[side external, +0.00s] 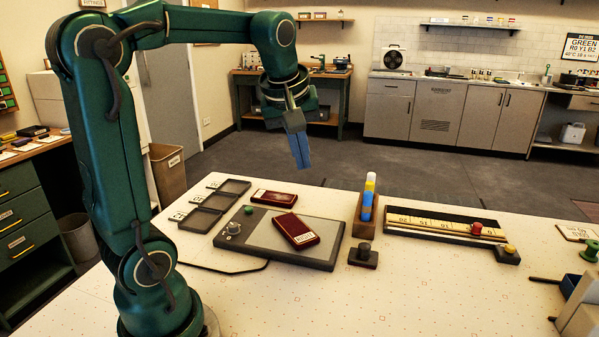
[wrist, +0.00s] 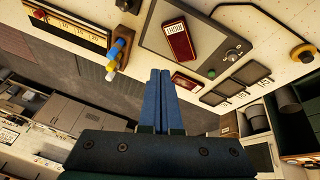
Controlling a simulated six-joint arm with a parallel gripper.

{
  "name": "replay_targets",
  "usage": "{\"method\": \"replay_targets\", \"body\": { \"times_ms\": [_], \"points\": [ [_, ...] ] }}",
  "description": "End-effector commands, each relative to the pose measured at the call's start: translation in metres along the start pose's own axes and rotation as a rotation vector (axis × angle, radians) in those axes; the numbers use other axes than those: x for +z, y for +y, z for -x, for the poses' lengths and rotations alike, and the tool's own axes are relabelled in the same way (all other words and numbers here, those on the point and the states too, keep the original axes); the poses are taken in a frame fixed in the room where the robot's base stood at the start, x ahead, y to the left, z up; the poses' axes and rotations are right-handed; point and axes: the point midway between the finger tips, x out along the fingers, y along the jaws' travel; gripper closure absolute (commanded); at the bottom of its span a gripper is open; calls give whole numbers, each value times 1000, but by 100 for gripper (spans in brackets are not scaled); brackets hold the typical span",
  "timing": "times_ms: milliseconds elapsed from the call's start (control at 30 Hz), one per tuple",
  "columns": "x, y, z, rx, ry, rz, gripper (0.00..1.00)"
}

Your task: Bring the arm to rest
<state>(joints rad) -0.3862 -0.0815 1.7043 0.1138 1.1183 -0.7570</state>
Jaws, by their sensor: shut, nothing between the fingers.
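My gripper (side external: 300,150) hangs from my green arm, above and beyond the far edge of the white table (side external: 440,285). Its two blue fingers are together and hold nothing. In the wrist view the shut fingers (wrist: 160,88) point toward the table and its objects. They are apart from everything on the table.
A grey flat pad (side external: 262,243) bears a dark red case (side external: 296,231), with another red case (side external: 274,198) just behind. Empty trays (side external: 206,212), a block with coloured pieces (side external: 366,210), a small dark knob (side external: 364,255) and a ruler slide (side external: 440,224) stand nearby. The front table area is clear.

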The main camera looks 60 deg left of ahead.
Motion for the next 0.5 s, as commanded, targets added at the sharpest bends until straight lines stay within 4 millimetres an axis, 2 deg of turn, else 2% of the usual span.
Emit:
{"method": "replay_targets", "body": {
  "times_ms": [33, 100, 233, 400, 500],
  "points": [
    [21, 3, 12, 42, 3, -88, 100],
    [47, 3, 23, 95, 3, -213, 100],
    [96, -6, 35, 188, 6, -455, 100],
    [150, -29, 32, 286, 10, -768, 100],
    [168, -42, 22, 303, 6, -903, 100]
  ]
}}
